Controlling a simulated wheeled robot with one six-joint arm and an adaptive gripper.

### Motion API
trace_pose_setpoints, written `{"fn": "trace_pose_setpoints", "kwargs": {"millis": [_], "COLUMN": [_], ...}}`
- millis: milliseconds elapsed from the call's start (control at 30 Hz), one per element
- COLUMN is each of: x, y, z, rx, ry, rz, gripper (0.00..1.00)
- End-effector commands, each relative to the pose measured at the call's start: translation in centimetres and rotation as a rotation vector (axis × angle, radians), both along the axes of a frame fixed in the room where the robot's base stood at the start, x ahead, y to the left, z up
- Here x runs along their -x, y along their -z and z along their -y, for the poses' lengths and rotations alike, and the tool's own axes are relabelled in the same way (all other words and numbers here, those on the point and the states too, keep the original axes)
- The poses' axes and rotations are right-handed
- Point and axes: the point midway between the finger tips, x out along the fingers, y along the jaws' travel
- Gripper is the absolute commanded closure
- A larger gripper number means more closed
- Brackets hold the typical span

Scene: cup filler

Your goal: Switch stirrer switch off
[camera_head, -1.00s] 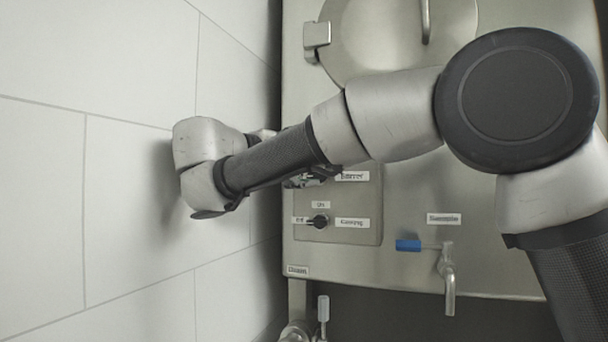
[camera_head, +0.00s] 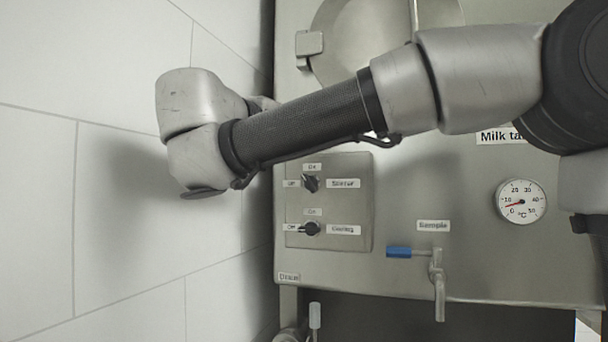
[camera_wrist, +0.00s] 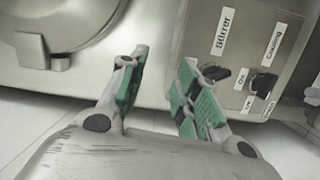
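The black stirrer switch (camera_head: 311,184) sits on the control panel (camera_head: 362,205), beside the "Stirrer" label, with "On" above it and "Off" to its left. Its knob looks slanted; I cannot tell its exact setting. In the wrist view the stirrer switch (camera_wrist: 214,73) shows just behind the right finger, which partly covers it. My gripper (camera_wrist: 164,59) is open, its green-padded fingers apart with nothing between them. I cannot tell whether the right finger touches the switch. In the head view my arm hides the fingers.
The cooling switch (camera_head: 311,228) is directly below, its knob pointing left toward "Off". A sample tap (camera_head: 437,275) with a blue handle (camera_head: 399,252) and a round thermometer (camera_head: 521,201) are to the right. A tiled wall (camera_head: 120,220) stands close on the left.

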Motion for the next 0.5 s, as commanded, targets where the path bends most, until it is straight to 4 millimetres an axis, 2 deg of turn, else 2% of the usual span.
{"fn": "trace_pose_setpoints", "kwargs": {"millis": [33, 133, 300, 500], "x": [0.8, 1.7, 1.7, 1.4], "y": [1.3, 4.0, 8.4, 9.0], "z": [0.1, 0.2, -0.1, -0.6], "rx": [-0.064, -0.237, -0.538, -0.764], "ry": [-0.045, -0.119, -0.192, -0.209], "rz": [0.042, 0.134, 0.26, 0.351], "gripper": [0.68, 0.68, 0.68, 0.68]}}
